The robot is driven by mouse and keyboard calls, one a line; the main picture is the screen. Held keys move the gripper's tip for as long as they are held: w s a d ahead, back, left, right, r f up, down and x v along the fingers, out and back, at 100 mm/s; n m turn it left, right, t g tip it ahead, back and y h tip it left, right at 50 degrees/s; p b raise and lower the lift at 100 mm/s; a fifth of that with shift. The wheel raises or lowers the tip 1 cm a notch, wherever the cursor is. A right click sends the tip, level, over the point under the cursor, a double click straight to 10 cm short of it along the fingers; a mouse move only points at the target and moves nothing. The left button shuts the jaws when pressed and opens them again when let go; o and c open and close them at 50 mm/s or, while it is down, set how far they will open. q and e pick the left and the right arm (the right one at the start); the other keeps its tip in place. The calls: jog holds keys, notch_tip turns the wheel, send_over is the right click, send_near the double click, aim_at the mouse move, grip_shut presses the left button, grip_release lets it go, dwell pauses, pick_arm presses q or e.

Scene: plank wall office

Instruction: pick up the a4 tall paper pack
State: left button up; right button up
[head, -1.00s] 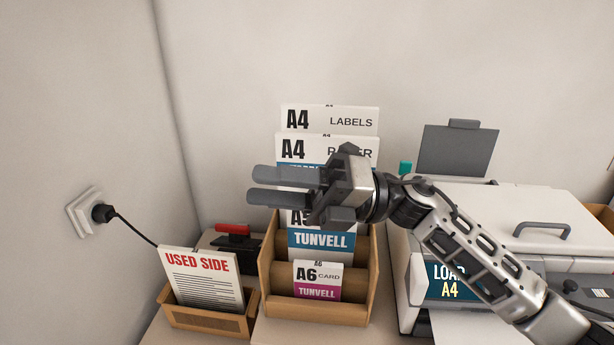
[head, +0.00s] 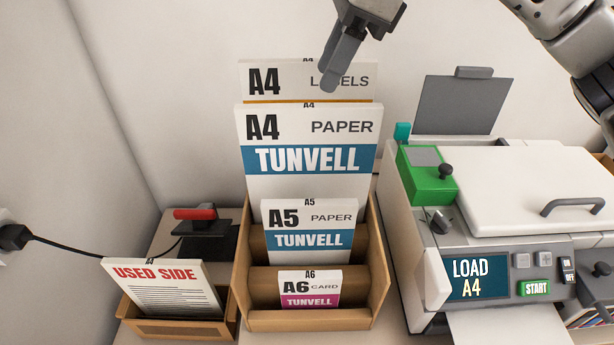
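The A4 paper pack (head: 262,185) is a tall white pack with a blue TUNVELL band. It stands upright in the brown stepped holder (head: 378,262), in front of the A4 labels pack (head: 275,82) and behind the A5 paper pack (head: 310,216). Its lower part is hidden by the A5 pack. My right gripper (head: 335,72) comes in from the top, fingers pointing down, above the A4 paper pack and overlapping the labels pack in view. Its two fingers overlap in line of sight but look apart, with nothing between them. My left gripper is out of view.
An A6 card pack (head: 310,288) sits at the holder's front. A used-side paper tray (head: 180,330) and a black stapler-like thing with a red handle (head: 200,235) are to the left. A printer (head: 530,190) with a green box on it stands close on the right.

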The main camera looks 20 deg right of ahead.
send_over(309, 127)
jog(key=d, duration=0.1)
notch_tip(309, 127, down, 5)
jog(key=shift+r, duration=0.1)
jog(key=f, duration=0.1)
jog(key=f+p, duration=0.1)
jog(key=f, duration=0.1)
jog(key=f+p, duration=0.1)
jog(key=shift+w+a+f, duration=0.25)
jog(key=shift+w+f, duration=0.1)
jog(key=shift+f, duration=0.05)
jog(key=shift+a+f, duration=0.15)
jog(key=shift+f, duration=0.2)
jog(key=shift+f, duration=0.1)
grip_shut()
dwell(0.8)
